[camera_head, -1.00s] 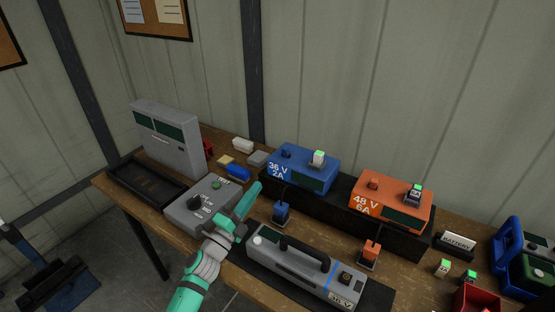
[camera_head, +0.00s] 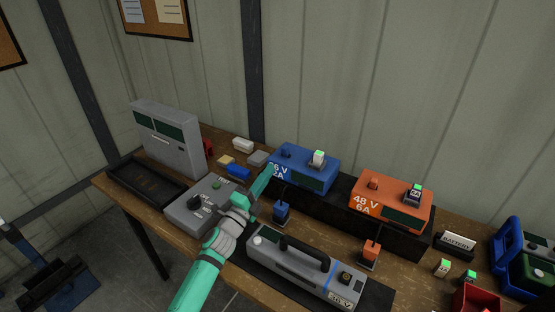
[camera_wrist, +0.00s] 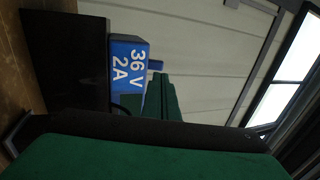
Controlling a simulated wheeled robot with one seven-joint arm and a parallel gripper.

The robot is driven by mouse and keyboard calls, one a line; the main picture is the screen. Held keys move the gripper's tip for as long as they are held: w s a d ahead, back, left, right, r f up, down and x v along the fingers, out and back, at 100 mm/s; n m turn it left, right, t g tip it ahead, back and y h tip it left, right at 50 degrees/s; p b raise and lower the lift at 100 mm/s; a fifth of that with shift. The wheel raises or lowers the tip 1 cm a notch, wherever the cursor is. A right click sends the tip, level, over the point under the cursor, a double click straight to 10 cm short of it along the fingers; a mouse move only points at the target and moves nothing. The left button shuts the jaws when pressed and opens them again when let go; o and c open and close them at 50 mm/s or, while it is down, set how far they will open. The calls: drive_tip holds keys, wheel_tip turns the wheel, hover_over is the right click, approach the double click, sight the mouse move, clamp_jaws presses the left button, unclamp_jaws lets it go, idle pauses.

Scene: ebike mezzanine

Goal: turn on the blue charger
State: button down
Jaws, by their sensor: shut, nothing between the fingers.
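The blue charger (camera_head: 312,172), marked 36 V 2A, sits on a black shelf at the back of the bench. On its top are a dark blue knob or button (camera_head: 287,153) at the left and a small block with a green top (camera_head: 318,157) at the right. My gripper (camera_head: 268,175) is shut and empty, with its tip just in front of the charger's left end, partly covering the label. Whether it touches the charger I cannot tell. In the wrist view the charger's labelled face (camera_wrist: 128,65) shows beyond my green fingers (camera_wrist: 162,98).
The orange 48 V charger (camera_head: 392,203) stands to the right. A grey battery (camera_head: 305,270) with a black handle lies in front. A grey tester box (camera_head: 198,204) is beside my arm. Blue (camera_head: 282,212) and orange (camera_head: 371,252) plugs stand before the chargers.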

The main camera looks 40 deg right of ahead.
sight(283, 149)
drive_tip(key=x, duration=0.6)
drive_tip(key=shift+w+d, duration=0.15)
drive_tip(key=shift+d, duration=0.05)
drive_tip(key=shift+r, duration=0.1)
drive_tip(key=shift+d+r, duration=0.25)
drive_tip(key=shift+r, duration=0.2)
idle(0.4)
drive_tip(key=shift+w+d+r, duration=0.1)
drive_tip(key=shift+r, duration=0.2)
drive_tip(key=shift+w+d+r, duration=0.3)
drive_tip(key=shift+d+r, duration=0.15)
drive_tip(key=shift+r, duration=0.1)
drive_tip(key=shift+d+r, duration=0.3)
drive_tip(key=shift+d, duration=0.15)
drive_tip(key=shift+w, duration=0.1)
